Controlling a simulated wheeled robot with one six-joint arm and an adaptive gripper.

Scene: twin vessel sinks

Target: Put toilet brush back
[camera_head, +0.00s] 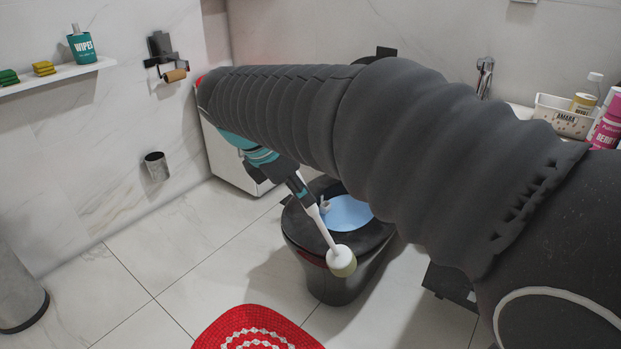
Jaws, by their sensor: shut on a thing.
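A white toilet brush (325,235) hangs tilted from my gripper (298,188), its round, yellowish-tipped head down and to the right. The head appears in front of the dark toilet (345,280); I cannot tell whether it touches the rim. My gripper is shut on the upper handle, and my arm hides part of the jaws. A small metal cup (156,166), which looks like the brush holder, is fixed low on the left wall. No brush shows in it. It is well to the left of my gripper, with a gap between them.
A toilet-roll holder (162,52) with a brown roll (175,75) is above the cup. A shelf (60,74) with wipes (81,45) is at upper left. A metal bin (20,290) and red mat (255,328) stand and lie below. Floor left of the toilet is clear.

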